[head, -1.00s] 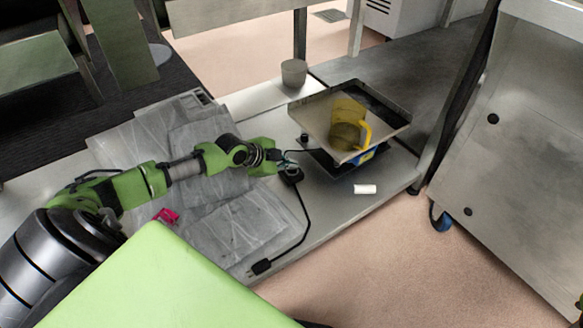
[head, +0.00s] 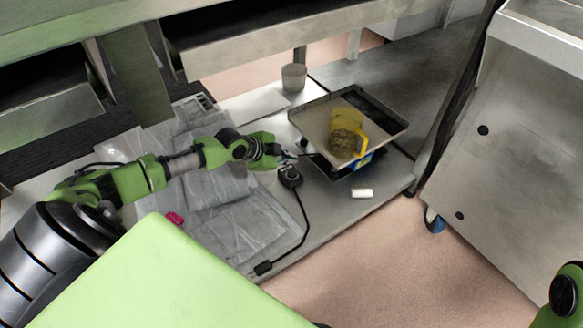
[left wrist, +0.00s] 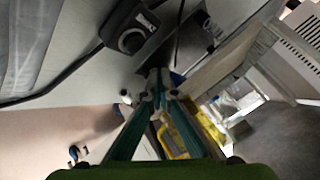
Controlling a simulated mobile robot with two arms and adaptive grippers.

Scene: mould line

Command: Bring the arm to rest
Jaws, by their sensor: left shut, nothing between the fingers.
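My left arm reaches in from the left over the steel bench. My left gripper (head: 290,156) is shut and empty, just left of the tray with the yellow jug and above the bench. In the left wrist view, its two fingers (left wrist: 158,88) meet at the tips with nothing between them. A green part of my right arm shows at the lower right edge of the head view; the right gripper is out of sight.
The yellow jug (head: 346,140), with brownish contents, stands on a metal tray (head: 312,112). A black control box (head: 290,177) with a cable, a white cylinder (head: 362,193) and a grey cup (head: 294,77) are nearby. Plastic sheets (head: 228,205) cover the bench's left.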

